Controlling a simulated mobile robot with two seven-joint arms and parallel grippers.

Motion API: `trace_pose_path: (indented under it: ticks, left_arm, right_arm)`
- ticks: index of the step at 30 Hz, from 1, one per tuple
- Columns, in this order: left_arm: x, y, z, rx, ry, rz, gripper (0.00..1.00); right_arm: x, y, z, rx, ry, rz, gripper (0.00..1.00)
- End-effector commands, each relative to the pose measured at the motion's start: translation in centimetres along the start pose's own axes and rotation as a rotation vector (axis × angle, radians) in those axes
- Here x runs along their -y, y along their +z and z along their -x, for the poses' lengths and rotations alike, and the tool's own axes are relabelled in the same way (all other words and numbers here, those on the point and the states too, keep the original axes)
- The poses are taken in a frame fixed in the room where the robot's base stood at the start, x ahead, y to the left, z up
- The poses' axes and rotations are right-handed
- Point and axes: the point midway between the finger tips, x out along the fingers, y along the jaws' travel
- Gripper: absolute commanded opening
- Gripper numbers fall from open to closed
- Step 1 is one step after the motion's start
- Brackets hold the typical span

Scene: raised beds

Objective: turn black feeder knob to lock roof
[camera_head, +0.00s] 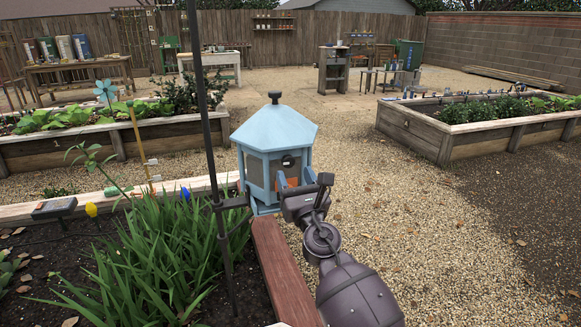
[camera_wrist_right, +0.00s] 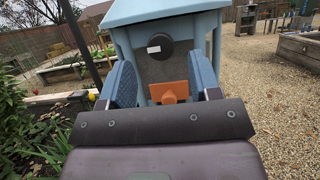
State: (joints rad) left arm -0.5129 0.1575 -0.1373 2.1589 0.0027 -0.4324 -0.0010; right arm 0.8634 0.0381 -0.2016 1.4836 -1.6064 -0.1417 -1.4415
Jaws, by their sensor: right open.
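The light-blue bird feeder (camera_head: 276,135) stands upright on the wooden edge of the near bed, its pitched roof on top. Its round black knob (camera_head: 287,160) is on the front under the roof. In the right wrist view the knob (camera_wrist_right: 160,47) carries a white mark lying roughly level. My right gripper (camera_head: 304,184) is in front of the feeder, just below the knob. In the wrist view my right gripper (camera_wrist_right: 162,82) is open, its blue-padded fingers apart on either side below the knob, with nothing held. My left gripper is out of view.
An orange part (camera_wrist_right: 168,91) sits on the feeder front below the knob. A thin dark pole (camera_head: 207,130) with a side bracket stands left of the feeder. Leafy plants (camera_head: 165,255) fill the near bed. Gravel (camera_head: 430,240) to the right is open.

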Motion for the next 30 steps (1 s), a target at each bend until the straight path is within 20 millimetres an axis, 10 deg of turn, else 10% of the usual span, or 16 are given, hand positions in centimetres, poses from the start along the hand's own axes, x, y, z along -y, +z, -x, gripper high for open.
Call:
trace_pose_path:
  ticks: [21, 30]
  left_arm:
    - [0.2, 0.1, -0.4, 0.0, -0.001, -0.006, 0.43]
    - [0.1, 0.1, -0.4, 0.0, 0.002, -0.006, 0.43]
  right_arm:
    - [0.0, -0.1, -3.9, -0.001, -0.001, -0.002, 0.57]
    - [0.0, -0.1, -3.9, -0.001, -0.001, -0.001, 0.14]
